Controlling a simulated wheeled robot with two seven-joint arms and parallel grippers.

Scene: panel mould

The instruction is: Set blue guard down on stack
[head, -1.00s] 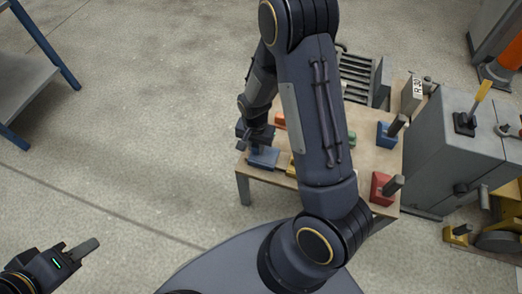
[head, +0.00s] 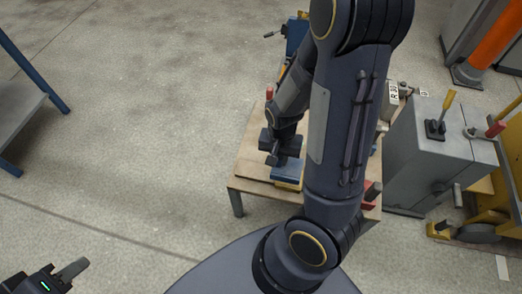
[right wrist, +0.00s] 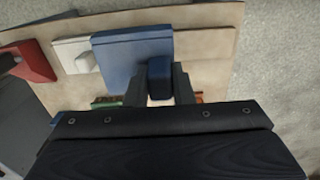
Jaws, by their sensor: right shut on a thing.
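The blue guard (head: 291,171) is a flat blue plate with a dark blue block-shaped grip; its plate also shows in the right wrist view (right wrist: 124,57). My right gripper (head: 277,160) is shut on that grip, which stands between its two fingers in the right wrist view (right wrist: 160,82). In the head view a yellow piece (head: 289,186) shows just below the blue plate's near edge. I cannot tell whether the two touch. My left gripper (head: 72,270) is at the lower left, away from the table; its jaw opening is unclear.
The wooden table (head: 252,150) carries a red piece (right wrist: 32,62) and a white piece (right wrist: 74,56) beside the blue plate in the right wrist view. A grey cabinet (head: 430,160) stands close to the table's right. My right arm hides much of the table.

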